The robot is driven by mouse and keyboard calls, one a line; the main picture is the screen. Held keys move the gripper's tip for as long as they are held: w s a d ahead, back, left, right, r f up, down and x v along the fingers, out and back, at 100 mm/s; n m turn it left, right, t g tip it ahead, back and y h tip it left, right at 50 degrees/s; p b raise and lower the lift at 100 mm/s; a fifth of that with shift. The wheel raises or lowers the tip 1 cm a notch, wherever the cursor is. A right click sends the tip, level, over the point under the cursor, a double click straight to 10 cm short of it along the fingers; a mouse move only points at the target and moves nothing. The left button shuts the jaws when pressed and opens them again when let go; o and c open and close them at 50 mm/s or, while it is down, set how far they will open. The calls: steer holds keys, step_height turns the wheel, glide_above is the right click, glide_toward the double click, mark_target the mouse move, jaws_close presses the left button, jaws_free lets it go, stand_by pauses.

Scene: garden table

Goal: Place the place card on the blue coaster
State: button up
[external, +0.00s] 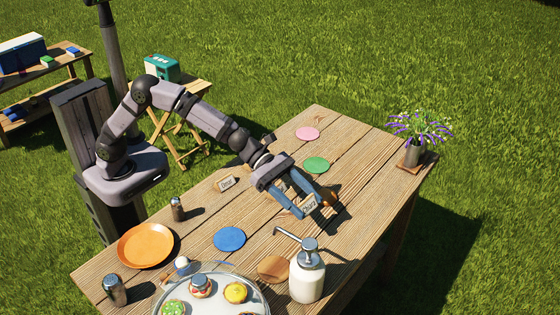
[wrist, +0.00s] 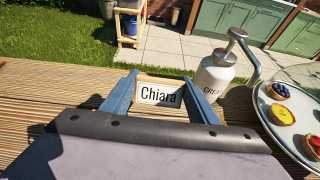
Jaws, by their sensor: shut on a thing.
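A white place card in a wooden frame (external: 309,204) is between the blue fingers of my gripper (external: 304,204). In the wrist view the card (wrist: 160,95) reads "Chiara" and stands upright between the fingertips (wrist: 160,98). My gripper is shut on it, over the right part of the table; its height above the wood is hard to tell. The blue coaster (external: 229,239) lies flat and bare on the table, left of and nearer the camera than my gripper. A second place card (external: 226,183), seemingly "Omar", stands near the far left edge.
A white pump bottle (external: 307,273) stands at the front, beside a wooden round (external: 273,269). A tray of tarts (external: 210,290), orange plate (external: 146,245) and shaker (external: 178,209) surround the blue coaster's left. Green (external: 316,165) and pink (external: 308,133) coasters lie behind. A flower vase (external: 412,151) stands right.

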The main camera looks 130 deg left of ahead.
step_height(320, 180, up, 7)
steer(key=s+b, duration=0.3)
steer(key=m+g+h+b, duration=0.1)
steer(key=m+h+b, duration=0.1)
steer(key=m+h, duration=0.25)
glide_above(229, 237)
step_height(229, 237, down, 8)
steer(key=shift+h, duration=0.25)
steer(key=shift+f+b, duration=1.35)
steer(key=shift+f, duration=3.55)
steer(key=shift+f, duration=0.2)
steer(key=o, duration=1)
steer(key=shift+o, duration=0.2)
steer(key=shift+r, duration=0.15)
